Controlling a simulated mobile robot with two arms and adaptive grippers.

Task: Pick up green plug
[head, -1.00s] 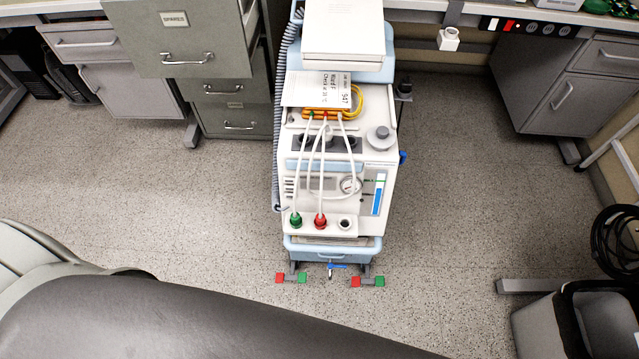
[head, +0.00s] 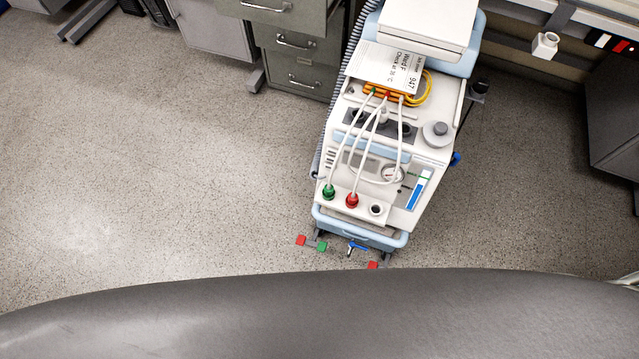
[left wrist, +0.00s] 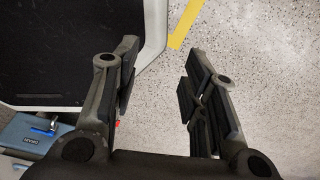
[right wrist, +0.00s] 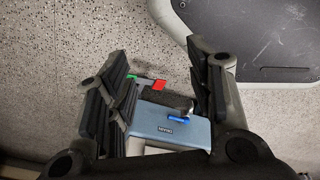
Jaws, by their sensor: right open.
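A green plug (head: 329,191) sits upright at the front left of the white medical machine (head: 436,152), with a white tube running up from it. A red plug (head: 352,201) stands to its right. Neither gripper shows in the head view. My left gripper (left wrist: 158,90) is open and empty, above the floor beside a dark surface. My right gripper (right wrist: 163,85) is open and empty. Between and beyond its fingers are the machine's blue base (right wrist: 170,125) and a red pedal end (right wrist: 159,85). The green plug does not show in either wrist view.
Grey drawers (head: 296,45) stand behind the machine to the left. A ribbed grey hose runs down its left side. My own grey body covers the bottom of the head view. The floor (head: 150,160) to the left is clear.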

